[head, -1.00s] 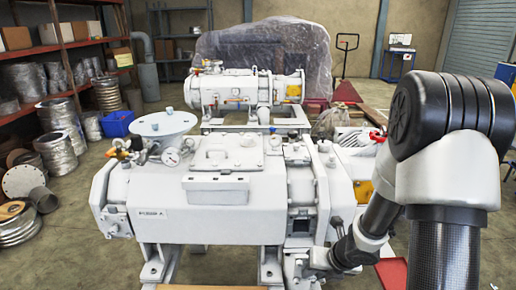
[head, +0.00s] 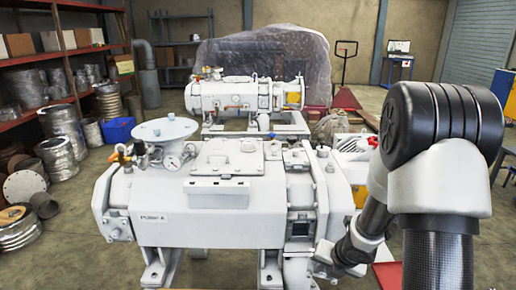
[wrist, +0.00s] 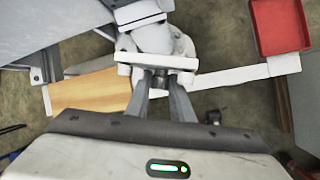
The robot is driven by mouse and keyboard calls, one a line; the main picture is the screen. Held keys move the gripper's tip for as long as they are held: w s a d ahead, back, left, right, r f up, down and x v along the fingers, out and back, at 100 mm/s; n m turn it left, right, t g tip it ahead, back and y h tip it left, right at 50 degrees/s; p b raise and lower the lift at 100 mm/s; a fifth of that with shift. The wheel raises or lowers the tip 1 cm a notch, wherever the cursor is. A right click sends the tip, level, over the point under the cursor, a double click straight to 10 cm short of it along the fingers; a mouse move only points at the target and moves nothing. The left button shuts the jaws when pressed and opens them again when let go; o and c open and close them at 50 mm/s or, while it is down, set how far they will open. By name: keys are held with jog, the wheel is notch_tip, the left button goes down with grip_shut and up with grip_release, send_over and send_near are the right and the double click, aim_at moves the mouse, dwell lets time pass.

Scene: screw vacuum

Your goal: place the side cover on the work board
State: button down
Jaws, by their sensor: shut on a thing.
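In the wrist view, my gripper (wrist: 161,88) is shut, with its two fingers meeting at a narrow white plate (wrist: 130,57) seen nearly edge-on, which appears to be the side cover. White machine parts behind it make its full outline hard to tell. The work board (wrist: 92,90), a light wooden board, lies lower down to the left of my fingers and apart from the plate. In the head view, my gripper is low by the right end of the machine and mostly indistinct; the board does not show there.
The large white screw vacuum (head: 205,225) fills the middle of the head view, with a dark square opening (head: 301,226) at its right end. A red tray (wrist: 279,28) is at upper right in the wrist view. Shelves (head: 62,60) stand at the left.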

jog(key=w+d+r+m+g+h, duration=0.35)
jog(key=d+r+m+h, duration=0.3)
jog(key=m, duration=0.95)
jog(key=s+a+r+m+g+y, duration=0.2)
jog(key=s+a+r+m+g, duration=0.45)
jog(key=a+r+m, duration=0.65)
jog(key=s+d+r+m+p, duration=0.1)
jog(key=r+p, duration=0.9)
jog(key=p, duration=1.3)
jog(key=shift+s+r+m+t+p, duration=0.3)
jog(key=shift+s+m, duration=0.2)
jog(key=shift+s, duration=0.5)
